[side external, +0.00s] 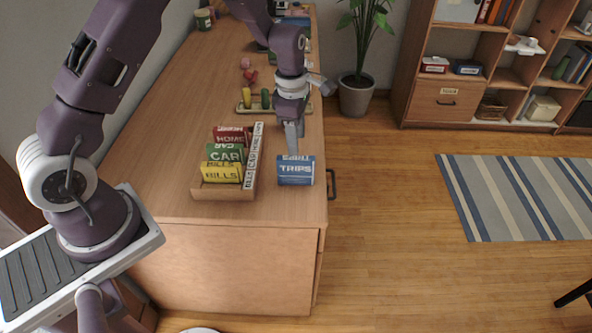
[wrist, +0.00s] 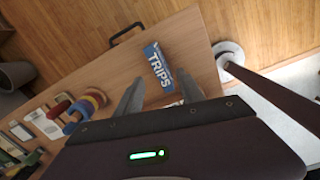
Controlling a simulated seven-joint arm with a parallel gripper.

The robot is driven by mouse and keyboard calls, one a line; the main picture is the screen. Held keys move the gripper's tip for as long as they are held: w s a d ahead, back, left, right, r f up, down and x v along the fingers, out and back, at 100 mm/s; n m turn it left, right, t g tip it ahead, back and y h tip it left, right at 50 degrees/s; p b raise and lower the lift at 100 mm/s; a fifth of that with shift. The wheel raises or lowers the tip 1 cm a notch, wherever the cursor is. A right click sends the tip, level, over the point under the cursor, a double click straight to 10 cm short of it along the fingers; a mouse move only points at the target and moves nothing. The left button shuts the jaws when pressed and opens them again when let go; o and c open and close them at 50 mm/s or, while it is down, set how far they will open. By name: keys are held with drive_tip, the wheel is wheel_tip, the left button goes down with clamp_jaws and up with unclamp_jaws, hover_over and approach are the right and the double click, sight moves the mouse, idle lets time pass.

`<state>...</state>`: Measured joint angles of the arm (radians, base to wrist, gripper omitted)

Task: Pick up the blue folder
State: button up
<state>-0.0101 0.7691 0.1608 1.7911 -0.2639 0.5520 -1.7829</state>
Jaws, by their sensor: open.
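The blue folder (side external: 296,172), labelled TRIPS in white, stands on the wooden desk near its right edge in the side view. In the wrist view the blue folder (wrist: 158,66) shows edge-on from above, beyond and between the fingers. My gripper (side external: 294,145) hangs pointing down, just behind and above the folder in the side view. In the wrist view my gripper (wrist: 158,92) has its two fingers spread apart, with nothing visibly held between them. Whether a finger touches the folder cannot be told.
Left of the folder is a wooden holder (side external: 224,193) with red, green and yellow folders and a white label strip (side external: 253,155). A peg toy (side external: 255,100) stands behind. A dark drawer handle (side external: 331,184) juts from the desk's right side. The desk's front is clear.

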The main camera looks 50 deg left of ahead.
sight(296, 172)
drive_tip(key=f+n, duration=0.1)
drive_tip(key=f, duration=0.3)
drive_tip(key=a+f+n, duration=0.1)
drive_tip(key=f, duration=0.2)
drive_tip(key=shift+w+n+g, duration=0.2)
drive_tip(key=shift+n+g, duration=0.1)
drive_tip(key=f, duration=0.6)
drive_tip(key=shift+d, duration=0.25)
clamp_jaws()
